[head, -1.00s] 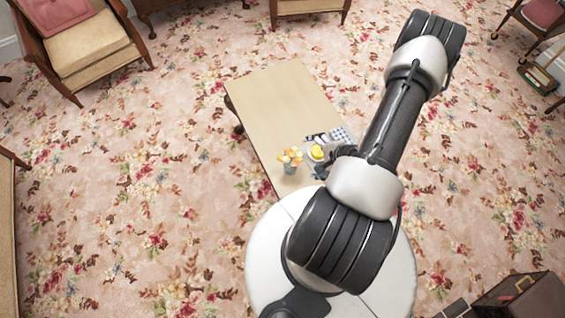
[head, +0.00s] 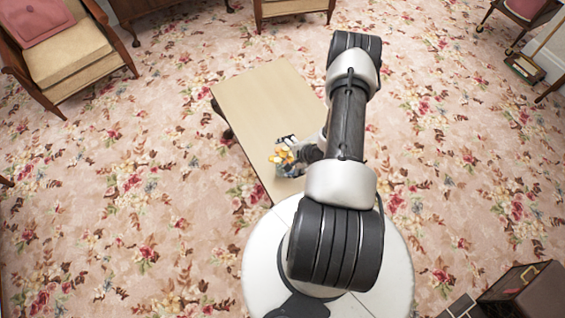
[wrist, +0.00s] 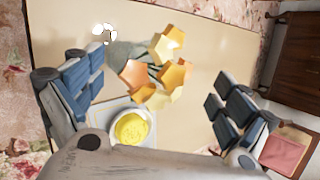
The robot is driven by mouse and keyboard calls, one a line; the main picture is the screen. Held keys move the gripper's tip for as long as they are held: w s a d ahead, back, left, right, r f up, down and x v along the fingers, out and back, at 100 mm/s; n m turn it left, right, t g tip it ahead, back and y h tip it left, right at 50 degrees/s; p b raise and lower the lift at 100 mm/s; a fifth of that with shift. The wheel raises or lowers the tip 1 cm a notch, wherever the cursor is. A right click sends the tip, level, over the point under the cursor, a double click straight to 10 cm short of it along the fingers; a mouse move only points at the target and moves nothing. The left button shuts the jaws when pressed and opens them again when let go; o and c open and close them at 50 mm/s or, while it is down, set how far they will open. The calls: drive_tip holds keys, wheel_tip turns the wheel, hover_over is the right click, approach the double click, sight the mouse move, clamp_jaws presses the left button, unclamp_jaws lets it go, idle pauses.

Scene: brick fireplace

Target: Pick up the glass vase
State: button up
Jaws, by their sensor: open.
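The glass vase (wrist: 125,52) is grey-green and holds orange and yellow flowers (wrist: 158,70). In the wrist view it lies between the spread fingers of my gripper (wrist: 154,90), closer to the left finger, with the blooms pointing into the space between them. I cannot tell whether a finger touches it. In the head view the vase (head: 290,172) stands on the near end of the table (head: 262,95), partly covered by the flowers. My gripper is open and empty, close beside the vase; my arm partly hides it in the head view.
A white plate with a yellow item (wrist: 131,127) lies on the table close to my gripper. The far part of the table is bare. An armchair (head: 75,55) stands at the upper left and a brown case (head: 525,290) at the lower right. Flowered carpet surrounds the table.

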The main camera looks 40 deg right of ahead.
drive_tip(key=x, duration=0.2)
drive_tip(key=shift+w+f+b, duration=0.2)
drive_tip(key=shift+f+b, duration=0.1)
drive_tip(key=shift+f, duration=0.05)
drive_tip(key=shift+r, duration=0.1)
drive_tip(key=shift+c, duration=0.2)
drive_tip(key=c, duration=1.4)
